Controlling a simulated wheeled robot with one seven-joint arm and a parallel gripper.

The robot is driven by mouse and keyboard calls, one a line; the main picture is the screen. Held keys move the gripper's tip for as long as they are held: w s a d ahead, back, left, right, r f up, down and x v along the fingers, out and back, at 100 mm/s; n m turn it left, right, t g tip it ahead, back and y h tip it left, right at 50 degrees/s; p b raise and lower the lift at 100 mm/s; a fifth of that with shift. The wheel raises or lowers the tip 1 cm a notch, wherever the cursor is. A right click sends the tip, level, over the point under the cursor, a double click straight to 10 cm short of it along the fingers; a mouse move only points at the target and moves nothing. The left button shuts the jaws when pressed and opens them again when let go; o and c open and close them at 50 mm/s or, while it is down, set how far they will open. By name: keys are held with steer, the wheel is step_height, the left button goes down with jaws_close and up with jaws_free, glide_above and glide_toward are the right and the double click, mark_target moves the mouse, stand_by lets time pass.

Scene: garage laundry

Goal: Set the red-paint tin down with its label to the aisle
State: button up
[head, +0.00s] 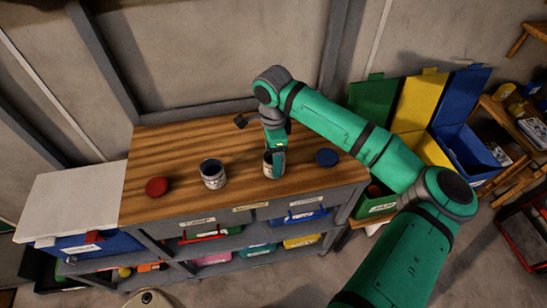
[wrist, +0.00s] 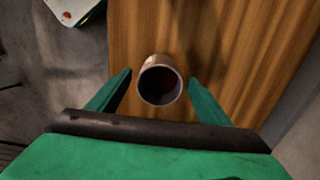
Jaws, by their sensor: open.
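The red-paint tin (head: 268,167) stands upright on the wooden workbench (head: 185,145), partly hidden by my gripper (head: 276,157) in the head view. In the wrist view the tin (wrist: 148,95) is seen from above, open at the top, with dark red inside. My gripper (wrist: 160,76) is open, with one finger on each side of the tin and a gap visible on both sides. A pale label shows on the tin's side in the head view, but I cannot read it.
A second open tin (head: 213,178) with a white label stands to the left. A red lid (head: 157,187) and a blue lid (head: 326,157) lie on the bench. Coloured bins fill the shelves below. Yellow (head: 420,98) and blue bins stand right of the bench.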

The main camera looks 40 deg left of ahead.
step_height(320, 180, up, 11)
stand_by(0.4)
steer(key=shift+r, duration=0.1)
steer(key=shift+s+a, duration=0.1)
steer(key=shift+s, duration=0.05)
